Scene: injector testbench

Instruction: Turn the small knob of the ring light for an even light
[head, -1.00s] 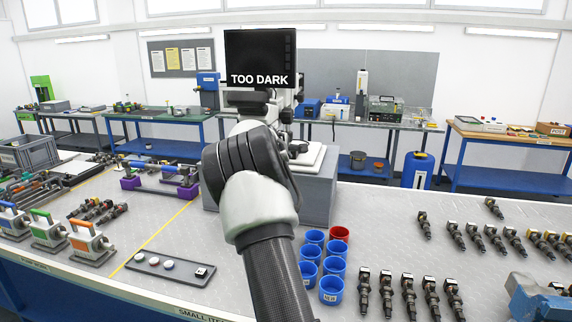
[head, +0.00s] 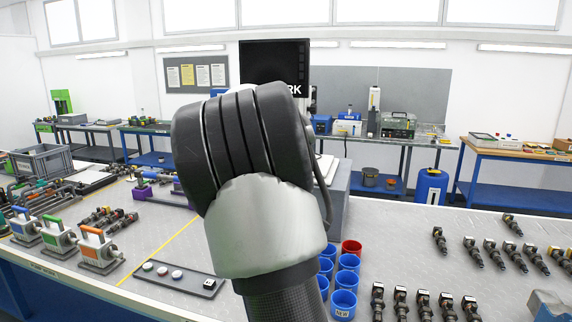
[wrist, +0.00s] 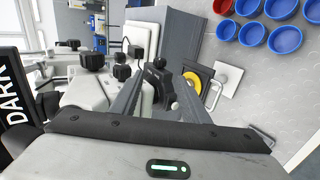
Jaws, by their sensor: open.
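A black monitor (head: 274,62) stands behind my arm in the head view; only "RK" of its lettering shows. In the wrist view the monitor (wrist: 16,105) stands at the left edge, reading "DARK". Several black knobs (wrist: 92,61) sit on the pale instrument left of my gripper. I cannot tell which one belongs to the ring light, and the ring itself is not clear. My gripper (wrist: 157,78) is open, its two grey fingers apart. A black part (wrist: 158,84) with a round end shows between them; I cannot tell whether they touch it. My arm hides most of the instrument in the head view.
A yellow disc (wrist: 192,80) lies on a dark square right of the fingers. Blue cups (head: 344,303) and a red cup (head: 351,247) stand right of my arm. A dark tray (head: 172,276) lies left.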

